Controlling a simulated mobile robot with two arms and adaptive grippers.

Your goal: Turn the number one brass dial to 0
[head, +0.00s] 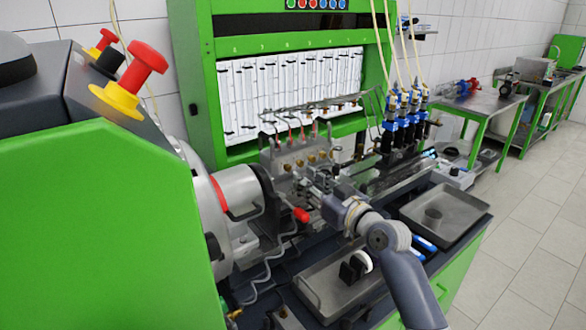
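Several small brass dials (300,163) sit in a row on the front of the grey pump block (284,151), in the middle of the bench. No number can be read on them, so I cannot tell which is number one or what each is set to. My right gripper (317,188) reaches in from the lower right, just in front of and below the dials. Its fingers blend with the grey metal parts there, so their opening and any contact are unclear. My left gripper is not in view.
A green test bench with a panel of glass tubes (290,92) stands behind the pump. Blue-topped injectors (404,108) stand to the right. Metal trays (445,212) lie at the front right. A red-handled lever (301,215) and large grey drive housing (238,190) are left of my gripper.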

